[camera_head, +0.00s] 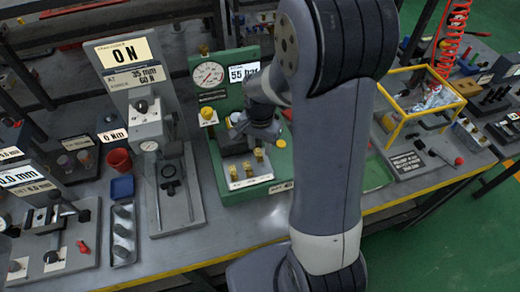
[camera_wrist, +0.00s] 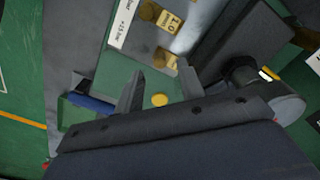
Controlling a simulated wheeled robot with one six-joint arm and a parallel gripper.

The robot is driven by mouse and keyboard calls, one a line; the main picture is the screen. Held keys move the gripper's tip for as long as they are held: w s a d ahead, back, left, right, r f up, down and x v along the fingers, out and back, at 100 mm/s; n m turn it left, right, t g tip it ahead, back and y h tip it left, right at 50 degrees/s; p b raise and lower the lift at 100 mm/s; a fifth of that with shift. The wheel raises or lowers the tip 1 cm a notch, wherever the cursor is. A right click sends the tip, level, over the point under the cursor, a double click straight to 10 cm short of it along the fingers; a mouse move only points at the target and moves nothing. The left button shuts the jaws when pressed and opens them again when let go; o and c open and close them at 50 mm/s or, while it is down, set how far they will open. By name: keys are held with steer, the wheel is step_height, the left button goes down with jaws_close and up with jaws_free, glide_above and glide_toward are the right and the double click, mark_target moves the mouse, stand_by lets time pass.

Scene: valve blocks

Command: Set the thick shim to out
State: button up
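The green valve block fixture (camera_head: 222,128) carries a round gauge (camera_head: 208,75) and a display reading 55 bar (camera_head: 243,72). Several small brass pieces (camera_head: 247,168) stand on its front plate. In the wrist view two brass pieces with tags (camera_wrist: 165,60) show beyond the fingers; the upper tag seems to read 1.0. I cannot tell which is the thick shim. My gripper (camera_wrist: 160,92) is open and empty, its fingers spread above the fixture's green base. A flat yellow disc (camera_wrist: 160,100) shows between them. In the head view my gripper (camera_head: 262,128) is partly hidden by my arm.
A red cup (camera_head: 119,160) and a blue tray (camera_head: 122,187) sit farther left. A yellow-framed box (camera_head: 400,125) is at right. The bench front edge is yellow.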

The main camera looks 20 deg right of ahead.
mark_target(260, 154)
steer(key=shift+f, duration=1.7)
steer(key=shift+c, duration=0.5)
jaws_close()
